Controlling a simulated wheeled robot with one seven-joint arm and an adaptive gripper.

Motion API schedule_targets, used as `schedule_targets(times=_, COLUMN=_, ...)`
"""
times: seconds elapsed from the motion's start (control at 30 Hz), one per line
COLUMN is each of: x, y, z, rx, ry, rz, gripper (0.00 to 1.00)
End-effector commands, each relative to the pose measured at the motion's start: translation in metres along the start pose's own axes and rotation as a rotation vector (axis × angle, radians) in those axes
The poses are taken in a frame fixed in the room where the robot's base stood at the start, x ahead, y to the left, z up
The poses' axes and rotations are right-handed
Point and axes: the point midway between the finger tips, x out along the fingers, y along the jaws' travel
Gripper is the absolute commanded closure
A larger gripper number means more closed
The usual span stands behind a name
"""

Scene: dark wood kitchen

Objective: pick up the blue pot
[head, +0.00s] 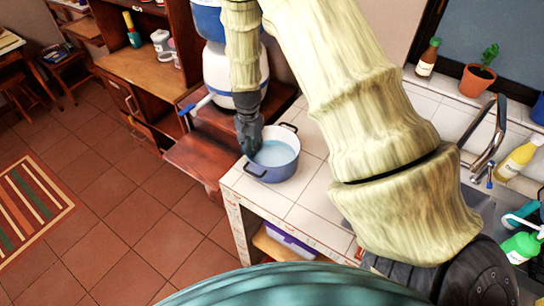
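The blue pot (272,171) stands upright near the left corner of the white tiled counter. It has a pale rim, a light blue inside, and a dark handle on its near left side and another at its far right. My gripper (249,150) points down at the pot's left rim and overlaps it in the head view. I cannot tell whether the fingers touch the rim or straddle it. The fingers look dark and small, and whether they are open or shut does not show.
A blue and white water dispenser (221,70) stands on dark wood behind the pot. The tiled counter (314,223) is bare just right of the pot. Farther right are a tap (490,143), a yellow bottle (516,158), a green bottle (520,246) and a potted plant (478,80).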

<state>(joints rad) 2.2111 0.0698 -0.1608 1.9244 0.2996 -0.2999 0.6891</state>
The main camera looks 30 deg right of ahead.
Motion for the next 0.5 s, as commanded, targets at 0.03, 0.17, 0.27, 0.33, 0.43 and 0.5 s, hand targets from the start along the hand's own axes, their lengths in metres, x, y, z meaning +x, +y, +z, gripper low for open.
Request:
schedule_targets(times=0.03, x=-0.0001, y=0.0001, z=0.0000, rx=0.000, ry=0.000, rz=0.000, gripper=0.90)
schedule_targets(times=0.17, x=-0.0002, y=0.0002, z=0.0000, rx=0.000, ry=0.000, rz=0.000, gripper=1.00)
schedule_targets(times=0.27, x=-0.0002, y=0.0002, z=0.0001, rx=0.000, ry=0.000, rz=0.000, gripper=1.00)
schedule_targets(times=0.33, x=-0.0002, y=0.0002, z=0.0001, rx=0.000, ry=0.000, rz=0.000, gripper=1.00)
schedule_targets(times=0.43, x=-0.0002, y=0.0002, z=0.0002, rx=0.001, ry=0.000, rz=0.000, gripper=1.00)
schedule_targets(times=0.5, x=-0.0012, y=-0.0003, z=-0.0001, rx=0.000, ry=0.000, rz=-0.001, gripper=1.00)
